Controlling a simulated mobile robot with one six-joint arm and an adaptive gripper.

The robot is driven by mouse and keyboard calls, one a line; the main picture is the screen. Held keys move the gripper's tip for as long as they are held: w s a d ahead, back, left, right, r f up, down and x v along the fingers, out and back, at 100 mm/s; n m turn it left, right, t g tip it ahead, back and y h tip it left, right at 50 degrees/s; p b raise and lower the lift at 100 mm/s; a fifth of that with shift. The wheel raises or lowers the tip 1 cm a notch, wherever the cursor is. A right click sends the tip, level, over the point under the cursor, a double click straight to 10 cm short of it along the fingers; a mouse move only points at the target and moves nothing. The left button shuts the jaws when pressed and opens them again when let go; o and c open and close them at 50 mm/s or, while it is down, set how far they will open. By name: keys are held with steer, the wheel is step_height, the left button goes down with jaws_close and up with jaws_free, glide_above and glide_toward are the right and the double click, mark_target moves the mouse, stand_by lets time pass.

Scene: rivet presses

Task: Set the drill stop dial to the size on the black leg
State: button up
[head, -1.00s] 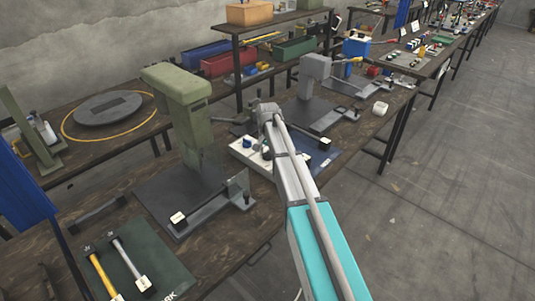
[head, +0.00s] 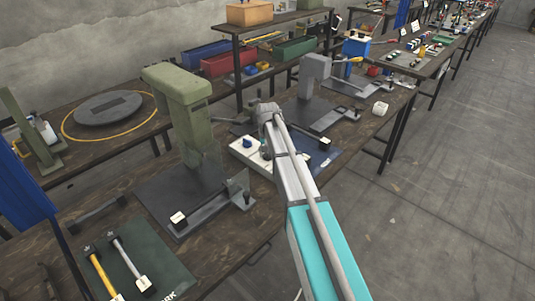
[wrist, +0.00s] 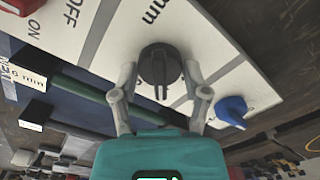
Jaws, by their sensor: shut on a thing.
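The black dial (wrist: 160,68) sits on a white panel (wrist: 105,60) in the wrist view, with its pointer ridge facing the bottom of the picture. My gripper (wrist: 160,75) has one finger on each side of the dial and is shut on it. The panel carries the printed letters "mm", "OFF" and "ON". A white label (wrist: 28,78) at the left, by dark bars, seems to read "6 mm"; its first part is cut off. In the head view the white panel (head: 242,148) shows beside my arm, which hides most of the gripper and dial.
A blue knob (wrist: 231,110) stands on the panel close to my right finger. In the head view a green press (head: 185,95) stands left of my arm and a grey press (head: 315,75) beyond it. A blue mat (head: 325,160) lies right of the arm.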

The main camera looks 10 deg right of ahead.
steer(key=o, duration=1.2)
steer(key=shift+c, duration=0.2)
steer(key=shift+m, duration=0.5)
steer(key=m, duration=0.9)
step_height(320, 180, up, 8)
steer(key=p, duration=0.8)
steer(key=s+f+n+b, duration=0.2)
steer(key=s+n, duration=1)
steer(key=s, duration=1.7)
steer(key=shift+s+f+n, duration=0.25)
steer(key=shift+s+n, duration=0.1)
steer(key=shift+n, duration=0.05)
